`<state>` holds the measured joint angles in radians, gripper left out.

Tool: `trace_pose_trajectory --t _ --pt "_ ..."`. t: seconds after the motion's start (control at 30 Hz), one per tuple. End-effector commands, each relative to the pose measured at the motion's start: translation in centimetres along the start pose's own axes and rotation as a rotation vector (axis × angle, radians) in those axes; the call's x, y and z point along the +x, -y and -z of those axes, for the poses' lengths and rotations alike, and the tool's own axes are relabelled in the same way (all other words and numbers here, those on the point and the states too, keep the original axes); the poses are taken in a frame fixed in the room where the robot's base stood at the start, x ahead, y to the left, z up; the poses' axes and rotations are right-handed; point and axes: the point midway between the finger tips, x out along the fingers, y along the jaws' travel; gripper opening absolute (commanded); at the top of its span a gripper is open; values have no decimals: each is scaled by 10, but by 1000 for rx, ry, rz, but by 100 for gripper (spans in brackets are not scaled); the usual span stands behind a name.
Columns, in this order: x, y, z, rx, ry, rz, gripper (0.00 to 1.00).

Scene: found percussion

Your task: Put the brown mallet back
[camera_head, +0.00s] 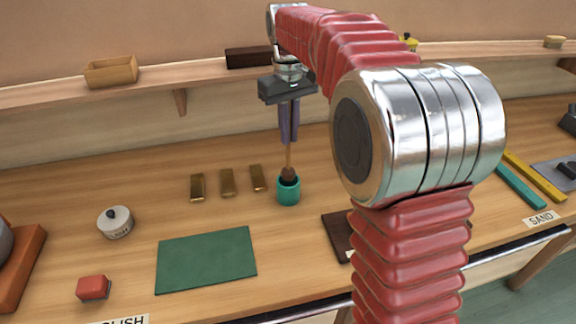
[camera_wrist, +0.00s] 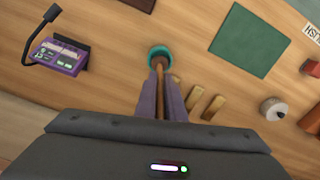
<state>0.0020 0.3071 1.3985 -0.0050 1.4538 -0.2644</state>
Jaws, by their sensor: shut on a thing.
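The brown mallet (camera_head: 288,172) hangs head down below my gripper (camera_head: 289,139), with its thin wooden handle upright between the two purple fingers. My gripper is shut on the handle. The mallet's head is at the mouth of a small teal cup (camera_head: 288,192) on the bench; I cannot tell how far inside it is. In the wrist view, the handle (camera_wrist: 160,82) runs between the fingers (camera_wrist: 160,100) towards the teal cup (camera_wrist: 158,51), and the mallet's head is not clearly seen.
Several brass bars (camera_head: 227,182) lie just left of the cup. A green mat (camera_head: 207,259), a lidded pot (camera_head: 115,222) and a red block (camera_head: 93,287) are further left. A dark wooden board (camera_head: 337,232) lies to the right. A purple device (camera_wrist: 60,56) shows in the wrist view.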

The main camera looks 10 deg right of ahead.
Motion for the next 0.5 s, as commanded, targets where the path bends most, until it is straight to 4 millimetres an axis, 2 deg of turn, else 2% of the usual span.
trace_pose_trajectory --t 0.1,0.2,0.5 --pt "21 0 0 0 2 1 0" --pt "31 0 0 -1 1 0 0" --pt "34 1 1 -2 -1 0 0"
